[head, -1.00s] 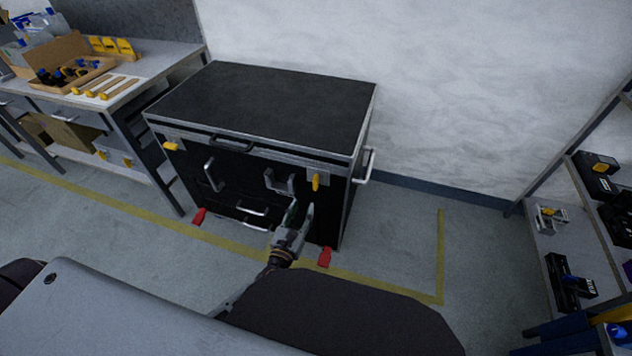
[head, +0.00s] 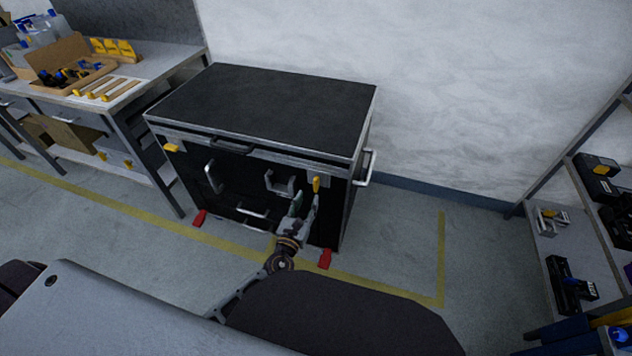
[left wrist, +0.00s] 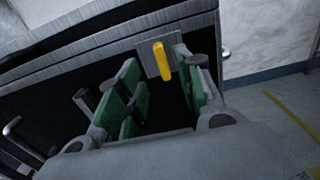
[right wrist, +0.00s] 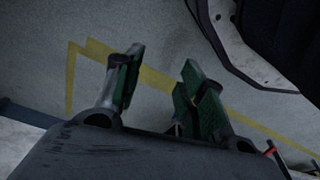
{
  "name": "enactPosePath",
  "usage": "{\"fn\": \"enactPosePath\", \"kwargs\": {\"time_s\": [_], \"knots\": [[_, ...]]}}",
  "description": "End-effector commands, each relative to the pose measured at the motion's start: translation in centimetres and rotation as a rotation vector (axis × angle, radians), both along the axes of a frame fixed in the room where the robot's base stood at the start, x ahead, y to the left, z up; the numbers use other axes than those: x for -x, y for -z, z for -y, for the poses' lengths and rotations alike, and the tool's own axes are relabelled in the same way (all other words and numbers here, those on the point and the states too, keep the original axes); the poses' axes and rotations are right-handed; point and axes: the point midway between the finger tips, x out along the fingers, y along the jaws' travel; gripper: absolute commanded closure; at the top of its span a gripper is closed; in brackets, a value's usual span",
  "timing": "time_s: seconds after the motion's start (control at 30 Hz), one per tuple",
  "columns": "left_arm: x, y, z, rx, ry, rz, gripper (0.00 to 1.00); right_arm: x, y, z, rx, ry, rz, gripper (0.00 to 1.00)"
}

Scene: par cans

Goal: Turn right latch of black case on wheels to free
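The black case on wheels (head: 262,105) stands against the wall. Its right latch (head: 316,184) is yellow and stands upright on a metal plate at the front's upper right. My left gripper (head: 306,201) is just below and in front of this latch. In the left wrist view, the right latch (left wrist: 162,62) shows beyond and between the two green-padded fingers of the left gripper (left wrist: 158,78), which is open and empty. Contact with the latch is not visible. My right gripper (right wrist: 160,66) is open and empty over the floor, outside the head view.
The case's left latch (head: 170,147) lies level. Metal handles (head: 279,184) sit on the case's front, and a side handle (head: 370,168) sticks out right. Red wheel pedals (head: 325,258) are at the base. A workbench (head: 160,62) stands left, a shelf (head: 550,240) right. Floor between is clear.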

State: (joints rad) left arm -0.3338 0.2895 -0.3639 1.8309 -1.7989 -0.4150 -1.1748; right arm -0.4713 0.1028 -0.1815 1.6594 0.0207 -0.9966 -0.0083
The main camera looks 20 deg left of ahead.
Motion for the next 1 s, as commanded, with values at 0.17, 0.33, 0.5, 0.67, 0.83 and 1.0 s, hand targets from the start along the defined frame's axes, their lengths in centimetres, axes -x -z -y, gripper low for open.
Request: {"fn": "enactPosePath", "kwargs": {"time_s": [0.17,0.33,0.5,0.67,0.83,1.0], "knots": [[-1.8,-0.1,0.1,0.001,-0.001,0.001,0.64,0.0,0.0,0.0,0.000,0.000,0.000,0.60],[-3.4,0.0,0.1,0.000,-0.001,0.001,0.64,0.0,0.1,0.0,0.001,0.000,-0.003,0.60],[-5.0,0.0,0.2,0.000,-0.001,0.001,0.64,0.1,0.0,0.0,0.001,0.000,-0.007,0.60],[-6.5,0.0,0.2,0.001,-0.001,0.001,0.64,0.0,-0.2,0.0,0.002,0.000,-0.008,0.60],[-8.0,-0.1,0.2,0.001,-0.001,0.002,0.64,-0.1,-0.4,-0.1,0.000,0.000,-0.006,0.60],[-9.1,0.0,0.3,0.001,0.000,0.001,0.64,-0.1,-0.8,-0.2,-0.002,-0.002,-0.003,0.60]]}}
